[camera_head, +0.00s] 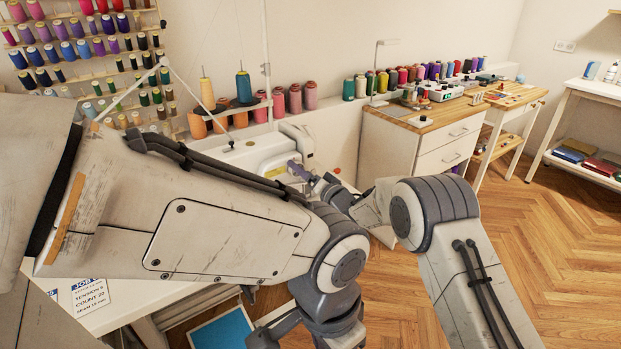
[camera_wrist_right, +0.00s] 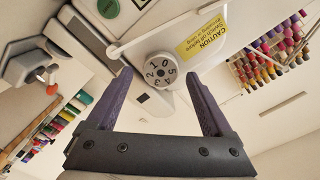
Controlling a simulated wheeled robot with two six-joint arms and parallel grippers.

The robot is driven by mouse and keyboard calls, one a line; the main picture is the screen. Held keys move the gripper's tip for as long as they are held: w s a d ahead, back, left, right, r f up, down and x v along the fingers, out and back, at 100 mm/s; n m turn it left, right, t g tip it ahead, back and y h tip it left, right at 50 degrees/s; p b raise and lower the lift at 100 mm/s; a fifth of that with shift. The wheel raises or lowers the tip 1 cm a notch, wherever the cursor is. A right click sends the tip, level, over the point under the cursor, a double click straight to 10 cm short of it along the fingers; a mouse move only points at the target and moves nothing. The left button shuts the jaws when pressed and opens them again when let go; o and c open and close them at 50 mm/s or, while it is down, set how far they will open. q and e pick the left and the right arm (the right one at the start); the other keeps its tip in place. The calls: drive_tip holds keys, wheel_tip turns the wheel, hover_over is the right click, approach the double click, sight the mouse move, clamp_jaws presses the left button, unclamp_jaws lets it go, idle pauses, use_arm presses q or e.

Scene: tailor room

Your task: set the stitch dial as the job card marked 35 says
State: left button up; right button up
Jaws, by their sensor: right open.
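The stitch dial (camera_wrist_right: 158,72) is a pale round knob with dark digits around its face on the white sewing machine (camera_head: 270,152). In the right wrist view it lies between the fingertips of my right gripper (camera_wrist_right: 157,76), which is open with a purple finger on each side. I cannot tell whether the fingers touch it. In the head view my right gripper (camera_head: 301,172) is at the machine's end and hides the dial. A job card (camera_head: 89,294) lies at lower left, partly covered by my arm; its mark is not readable. My left gripper (camera_head: 264,338) shows only partly at the bottom.
A yellow caution label (camera_wrist_right: 202,39) is beside the dial. Thread cones (camera_head: 295,98) stand behind the machine. A wooden-topped cabinet (camera_head: 425,118) stands to the right, and the floor (camera_head: 530,240) there is clear. A blue panel (camera_head: 222,331) is low at the front.

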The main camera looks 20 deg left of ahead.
drive_tip(key=v, duration=1)
drive_tip(key=shift+s+d, duration=0.1)
drive_tip(key=s+d+n+g+h, duration=0.2)
drive_tip(key=s+d+g+h, duration=0.35)
drive_tip(key=s, duration=0.75)
drive_tip(key=s+d+n+g+h, duration=0.25)
drive_tip(key=s+d, duration=0.55)
drive_tip(key=s, duration=0.5)
drive_tip(key=s+d+n+g+h, duration=0.1)
drive_tip(key=s+d+g+h, duration=0.35)
drive_tip(key=s, duration=0.85)
wheel_tip(320, 180, up, 13)
drive_tip(key=d+t+p, duration=0.1)
drive_tip(key=d+p, duration=0.1)
drive_tip(key=p, duration=1)
drive_tip(key=shift+s+d+h, duration=0.25)
drive_tip(key=shift+d+h, duration=0.1)
